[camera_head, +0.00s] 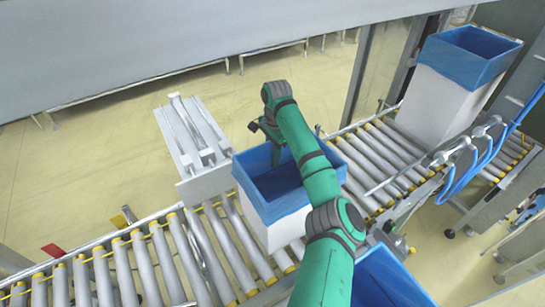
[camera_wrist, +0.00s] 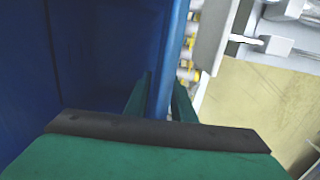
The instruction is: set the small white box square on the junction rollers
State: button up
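The small white box (camera_head: 285,233) with a blue liner (camera_head: 242,178) folded over its rim stands upright on the rollers in the middle of the head view. Its sides look roughly in line with the rollers, but my arm covers part of its right side. My gripper (camera_head: 274,155) is at the box's far wall. In the wrist view, the fingers of my gripper (camera_wrist: 160,98) straddle the blue-covered wall (camera_wrist: 168,55), one inside the box and one outside. Whether they press on the wall is unclear. The junction rollers (camera_head: 238,245) run beneath and beside the box.
A grey pusher-like frame (camera_head: 205,182) stands close behind the box at left. A taller white box with blue liner (camera_head: 445,100) stands farther along the conveyor at right. Another blue-lined box (camera_head: 385,280) is at the bottom edge. Rollers at left (camera_head: 120,270) are clear.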

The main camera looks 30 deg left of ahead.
jog(key=r, duration=1.2)
jog(key=shift+w+d+r, duration=0.1)
jog(key=shift+w+d, duration=0.15)
jog(key=shift+w, duration=0.05)
jog(key=shift+w, duration=0.1)
